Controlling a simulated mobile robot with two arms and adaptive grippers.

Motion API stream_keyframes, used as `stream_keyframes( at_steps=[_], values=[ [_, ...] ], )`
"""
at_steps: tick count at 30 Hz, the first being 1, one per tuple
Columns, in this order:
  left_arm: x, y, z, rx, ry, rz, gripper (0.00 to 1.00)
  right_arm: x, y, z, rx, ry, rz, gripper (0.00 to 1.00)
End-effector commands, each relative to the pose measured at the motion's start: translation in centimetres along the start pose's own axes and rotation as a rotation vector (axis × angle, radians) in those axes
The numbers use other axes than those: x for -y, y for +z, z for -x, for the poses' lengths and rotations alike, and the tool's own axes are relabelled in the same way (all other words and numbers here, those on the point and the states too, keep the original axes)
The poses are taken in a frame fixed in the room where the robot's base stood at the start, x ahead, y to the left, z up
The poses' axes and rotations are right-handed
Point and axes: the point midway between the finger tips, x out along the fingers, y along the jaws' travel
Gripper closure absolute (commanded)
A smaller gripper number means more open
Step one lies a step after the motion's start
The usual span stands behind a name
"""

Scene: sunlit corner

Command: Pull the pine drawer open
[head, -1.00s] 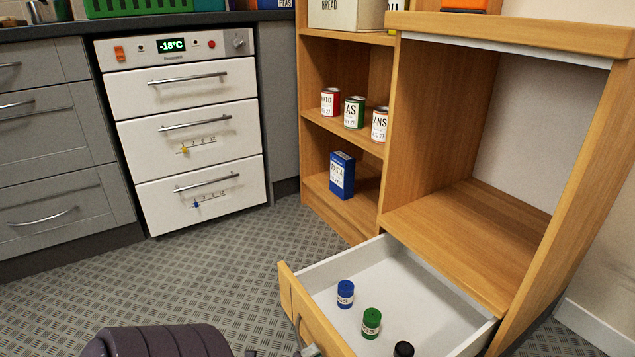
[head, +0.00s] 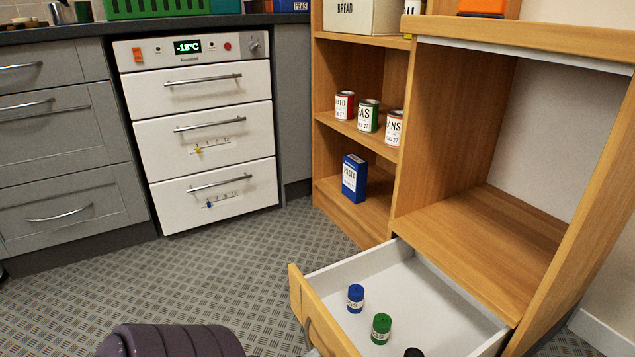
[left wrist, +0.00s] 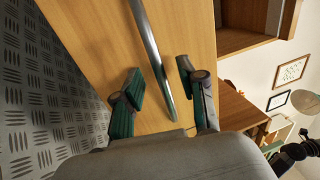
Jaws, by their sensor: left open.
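The pine drawer (head: 312,318) stands pulled out of the wooden cabinet, its white inside showing in the head view. A blue-lidded jar (head: 355,298), a green-lidded jar (head: 381,328) and a dark-lidded one, cut off by the frame edge, stand in it. In the left wrist view my left gripper (left wrist: 159,82) is open at the drawer front (left wrist: 95,35). The metal bar handle (left wrist: 150,42) runs between its two fingers, with a gap on each side. In the head view the gripper is mostly below the frame. My right gripper is not in view.
The cabinet's open compartment (head: 480,215) lies above the drawer. Shelves to its left hold several cans and a blue box (head: 354,178). A white freezer unit (head: 205,130) and grey cupboards (head: 60,160) stand at the back left. The patterned floor (head: 200,270) before them is clear.

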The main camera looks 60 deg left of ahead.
Motion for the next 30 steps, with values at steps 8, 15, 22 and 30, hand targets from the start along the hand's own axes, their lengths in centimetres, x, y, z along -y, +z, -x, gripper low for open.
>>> stream_keyframes(
  at_steps=[8, 15, 22, 30],
  values=[
    [-0.1, 0.0, 6.0, 0.003, 0.005, 0.001, 0.59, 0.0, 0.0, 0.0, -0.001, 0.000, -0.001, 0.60],
    [-0.1, 0.0, 9.7, 0.001, 0.003, 0.001, 0.59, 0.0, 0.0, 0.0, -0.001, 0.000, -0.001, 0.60],
    [0.0, 0.0, 10.5, 0.000, 0.000, 0.000, 0.59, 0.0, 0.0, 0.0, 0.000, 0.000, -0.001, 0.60],
    [0.0, 0.0, 10.5, 0.000, 0.001, 0.000, 0.59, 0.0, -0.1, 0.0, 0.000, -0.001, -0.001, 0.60]
  ],
)
